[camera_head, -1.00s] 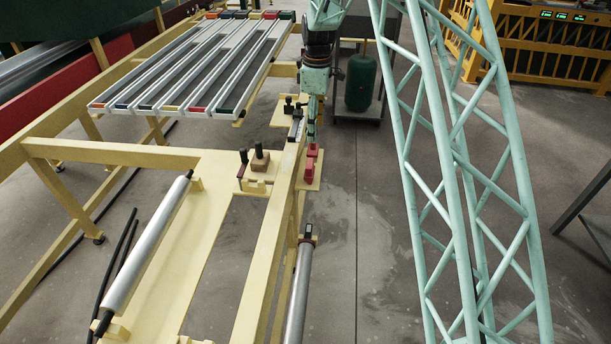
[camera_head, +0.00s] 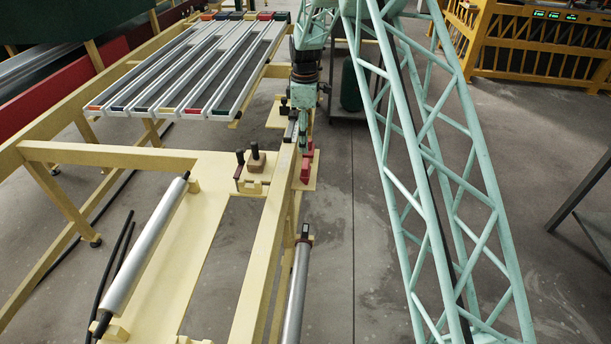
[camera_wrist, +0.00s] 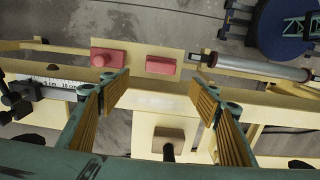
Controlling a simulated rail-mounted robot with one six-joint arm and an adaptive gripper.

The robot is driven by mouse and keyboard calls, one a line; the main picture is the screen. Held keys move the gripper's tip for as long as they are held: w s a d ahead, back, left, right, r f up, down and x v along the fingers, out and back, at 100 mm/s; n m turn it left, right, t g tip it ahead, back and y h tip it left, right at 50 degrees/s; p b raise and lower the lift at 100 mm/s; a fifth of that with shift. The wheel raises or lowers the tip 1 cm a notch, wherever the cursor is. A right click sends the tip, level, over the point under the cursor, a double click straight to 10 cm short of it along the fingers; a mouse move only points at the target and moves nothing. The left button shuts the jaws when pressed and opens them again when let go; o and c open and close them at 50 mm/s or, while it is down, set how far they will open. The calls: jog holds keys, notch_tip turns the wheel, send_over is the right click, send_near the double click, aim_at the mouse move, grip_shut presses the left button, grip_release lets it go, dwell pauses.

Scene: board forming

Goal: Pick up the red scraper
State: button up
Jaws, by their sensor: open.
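Two red pieces lie on a small cream shelf on the right side of the cream frame. I cannot tell for sure which is the scraper. In the head view, one red piece (camera_head: 306,173) shows on the shelf, with more red behind it near my gripper (camera_head: 303,143). In the wrist view my gripper (camera_wrist: 160,93) is open and empty, with its fingers spread on this side of the red pieces, not closed on either.
A brown block with a dark handle (camera_head: 255,158) stands on a plate left of the beam. A metal ruler (camera_wrist: 50,84) lies along the beam. A silver roller (camera_wrist: 262,68) is right of the shelf. A slatted rack (camera_head: 190,70) stands at the back left.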

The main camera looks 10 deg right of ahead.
aim_at(306, 163)
jog(key=shift+f, duration=4.05)
jog(key=shift+f, duration=0.15)
jog(key=shift+s+d+f, duration=0.1)
jog(key=shift+f, duration=2.35)
jog(key=shift+c, duration=0.8)
jog(key=c, duration=1.1)
jog(key=shift+r, duration=0.2)
jog(key=shift+c, duration=0.2)
jog(key=shift+r, duration=1.55)
jog(key=s+r, duration=0.1)
jog(key=s, duration=1.5)
jog(key=shift+d+r+b, duration=0.15)
jog(key=shift+r+b, duration=0.1)
jog(key=shift+b, duration=0.15)
